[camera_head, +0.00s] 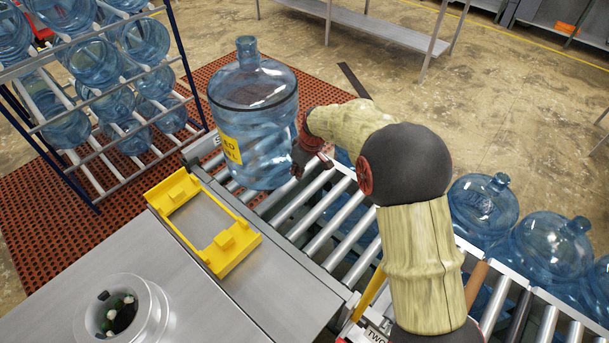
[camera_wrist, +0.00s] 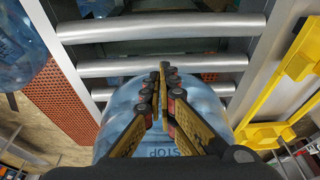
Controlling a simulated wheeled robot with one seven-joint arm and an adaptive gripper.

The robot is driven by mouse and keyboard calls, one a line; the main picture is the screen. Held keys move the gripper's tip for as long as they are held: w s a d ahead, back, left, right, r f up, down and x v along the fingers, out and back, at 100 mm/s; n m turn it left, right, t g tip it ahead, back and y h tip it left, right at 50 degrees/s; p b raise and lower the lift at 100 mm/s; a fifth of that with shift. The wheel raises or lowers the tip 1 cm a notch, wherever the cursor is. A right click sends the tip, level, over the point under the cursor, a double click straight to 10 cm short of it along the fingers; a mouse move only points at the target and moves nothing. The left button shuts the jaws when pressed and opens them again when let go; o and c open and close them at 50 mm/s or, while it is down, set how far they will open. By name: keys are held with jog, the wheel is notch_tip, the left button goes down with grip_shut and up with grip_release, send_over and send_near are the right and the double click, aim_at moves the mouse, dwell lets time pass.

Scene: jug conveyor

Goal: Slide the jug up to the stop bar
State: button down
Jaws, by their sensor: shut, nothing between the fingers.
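The jug (camera_head: 255,115) is a large clear blue bottle with a yellow label, standing upright near the far left end of the roller conveyor. My gripper (camera_head: 302,163) is low at the jug's right side, its fingers closed together with nothing between them. I cannot tell whether they touch the jug. In the wrist view, my gripper's fingers (camera_wrist: 164,72) lie in front of the jug's blue body (camera_wrist: 113,125). The word STOP shows at the lower middle there, partly hidden by the gripper. I cannot clearly make out the stop bar; the jug hides much of the conveyor's end.
A yellow bracket frame (camera_head: 232,252) sits on the metal ledge left of the rollers (camera_head: 328,222). A rack of jugs (camera_head: 110,75) stands at upper left. Several jugs (camera_head: 482,208) stand beyond the conveyor at right. The rollers just right of the jug are bare.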

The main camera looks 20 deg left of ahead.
jog(key=shift+w+a, duration=0.1)
jog(key=shift+a, duration=0.2)
jog(key=shift+a, duration=0.1)
jog(key=a+p, duration=0.1)
jog(key=a, duration=0.1)
jog(key=w+a, duration=0.1)
jog(key=a, duration=0.2)
jog(key=w+a+p, duration=0.1)
jog(key=a, duration=0.2)
jog(key=shift+w+a+p, duration=0.2)
jog(key=shift+w+p, duration=0.05)
jog(key=shift+p, duration=0.1)
